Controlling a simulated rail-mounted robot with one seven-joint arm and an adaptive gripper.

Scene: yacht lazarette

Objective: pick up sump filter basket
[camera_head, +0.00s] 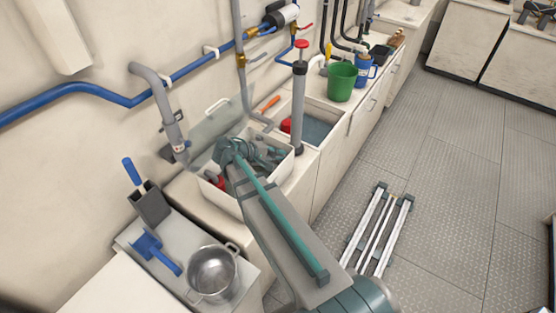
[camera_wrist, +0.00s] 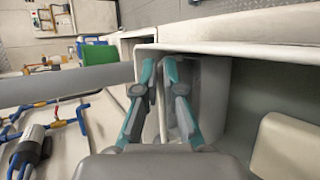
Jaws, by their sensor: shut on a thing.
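My gripper (camera_head: 268,152) reaches down into an open white bin (camera_head: 222,200) on the counter. In the wrist view my gripper (camera_wrist: 160,68) has its two teal-and-grey fingers drawn close together below the bin's white rim (camera_wrist: 240,48). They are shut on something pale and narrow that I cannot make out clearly. No sump filter basket can be recognised for certain in either view. My arm and fingers hide much of the bin's inside. A red thing (camera_head: 219,182) shows inside the bin at its left.
A metal pot (camera_head: 213,272) and a blue scoop (camera_head: 152,248) are at front left. A blue pipe (camera_head: 110,95) runs along the wall. Metal rails (camera_head: 378,232) lie on the floor.

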